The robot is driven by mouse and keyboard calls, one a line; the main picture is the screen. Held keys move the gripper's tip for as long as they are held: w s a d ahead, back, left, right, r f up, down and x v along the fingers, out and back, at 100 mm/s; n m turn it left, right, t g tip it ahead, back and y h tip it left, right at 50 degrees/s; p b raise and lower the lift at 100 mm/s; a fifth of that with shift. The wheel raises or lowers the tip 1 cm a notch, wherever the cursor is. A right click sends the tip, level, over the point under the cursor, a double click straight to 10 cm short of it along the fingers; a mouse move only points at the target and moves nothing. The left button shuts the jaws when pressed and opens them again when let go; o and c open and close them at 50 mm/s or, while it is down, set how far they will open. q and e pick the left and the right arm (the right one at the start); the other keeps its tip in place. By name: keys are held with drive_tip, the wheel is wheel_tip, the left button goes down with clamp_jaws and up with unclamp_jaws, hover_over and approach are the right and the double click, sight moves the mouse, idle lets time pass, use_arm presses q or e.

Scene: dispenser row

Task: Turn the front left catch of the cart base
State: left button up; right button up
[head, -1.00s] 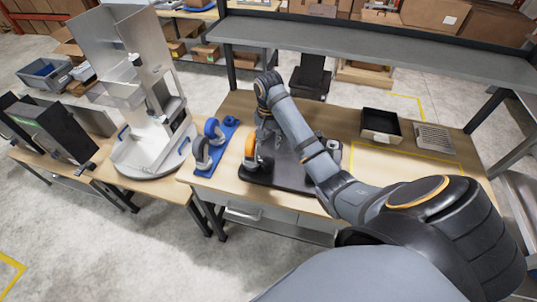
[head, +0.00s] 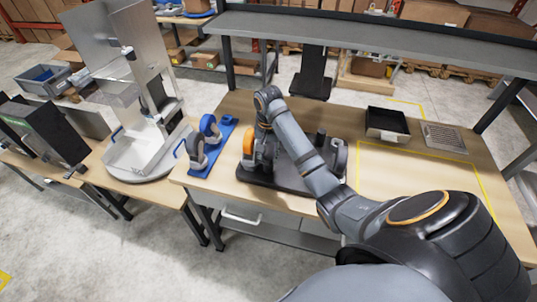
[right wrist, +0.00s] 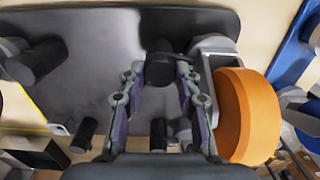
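The cart base (head: 285,177) is a dark plate lying on the wooden table. A caster with an orange wheel (head: 248,143) stands at its front left; the wheel also shows in the right wrist view (right wrist: 248,118), right of the fingers, beside a pale grey bracket (right wrist: 215,45). My right gripper (right wrist: 162,68) points down over the plate, its fingers apart, with a short black post (right wrist: 161,62) between or just beyond the tips. Contact cannot be told. In the head view my right arm largely hides this gripper, and I cannot single out the catch. My left gripper is not in view.
A grey caster (head: 338,157) stands at the base's right side. A blue holder (head: 219,147) with grey-and-blue casters lies to the left. A black tray (head: 386,124) and a metal grate (head: 443,137) are at the back right. The yellow-outlined table area is clear.

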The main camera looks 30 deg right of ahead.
drive_tip(key=shift+c, duration=0.6)
drive_tip(key=shift+r+n+p, duration=0.15)
drive_tip(key=shift+n+p, duration=0.25)
drive_tip(key=shift+p, duration=0.45)
drive_tip(key=n+p, duration=0.4)
drive_tip(key=p, duration=0.2)
drive_tip(key=shift+r+n, duration=0.1)
drive_tip(key=shift+n, duration=0.3)
drive_tip(key=shift+n+p, duration=0.85)
drive_tip(key=shift+n, duration=0.15)
drive_tip(key=shift+f+n+p, duration=0.2)
drive_tip(key=shift+n+p, duration=0.1)
drive_tip(key=shift+n, duration=0.6)
drive_tip(key=shift+f+n, duration=0.1)
drive_tip(key=shift+n, duration=0.8)
drive_tip(key=n, duration=0.6)
drive_tip(key=shift+n, duration=0.3)
